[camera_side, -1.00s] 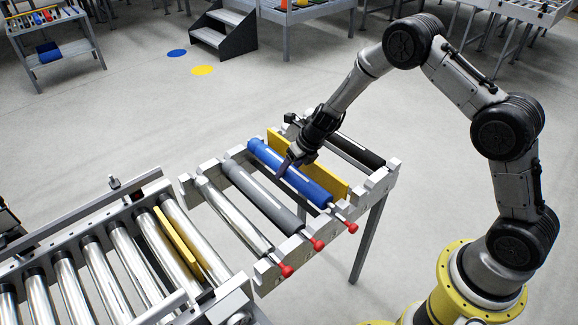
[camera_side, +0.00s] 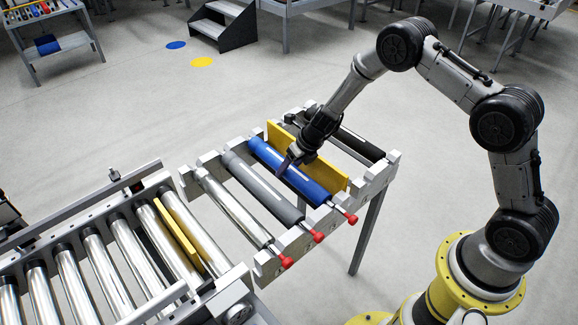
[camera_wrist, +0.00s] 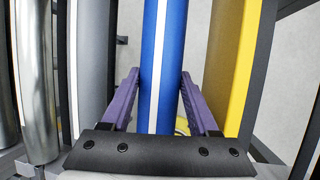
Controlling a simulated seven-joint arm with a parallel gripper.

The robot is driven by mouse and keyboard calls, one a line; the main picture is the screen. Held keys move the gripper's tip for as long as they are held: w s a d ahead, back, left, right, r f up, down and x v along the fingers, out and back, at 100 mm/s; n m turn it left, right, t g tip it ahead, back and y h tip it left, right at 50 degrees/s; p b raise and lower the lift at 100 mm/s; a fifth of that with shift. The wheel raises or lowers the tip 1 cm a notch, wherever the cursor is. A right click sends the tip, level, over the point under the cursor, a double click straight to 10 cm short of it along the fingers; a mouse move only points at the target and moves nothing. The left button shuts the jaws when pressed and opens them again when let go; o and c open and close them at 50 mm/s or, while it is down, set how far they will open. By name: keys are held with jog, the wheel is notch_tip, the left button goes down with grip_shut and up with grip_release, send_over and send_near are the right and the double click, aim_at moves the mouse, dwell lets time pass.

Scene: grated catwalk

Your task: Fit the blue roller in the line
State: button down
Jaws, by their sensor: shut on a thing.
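The blue roller (camera_side: 288,170) lies in the slotted rack (camera_side: 268,262), between the grey roller and an upright yellow plate. It has a pale stripe along it and a red-knobbed end at the front. My gripper (camera_side: 291,162) is down at the roller's middle, shut on it. In the wrist view the purple fingers (camera_wrist: 160,85) stand on both sides of the blue roller (camera_wrist: 163,60).
In the rack, the grey roller (camera_side: 262,188) and a steel roller (camera_side: 232,207) lie left of the blue one. The yellow plate (camera_side: 308,157) and a black roller (camera_side: 357,145) lie right. Steps (camera_side: 225,25) and a side table (camera_side: 55,40) stand behind on open floor.

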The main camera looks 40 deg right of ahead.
jog(key=shift+r, duration=0.15)
jog(key=shift+c, duration=1.4)
grip_release()
jog(key=shift+o, duration=1.4)
jog(key=shift+s+f, duration=0.1)
jog(key=shift+f, duration=0.1)
jog(key=shift+r, duration=4.1)
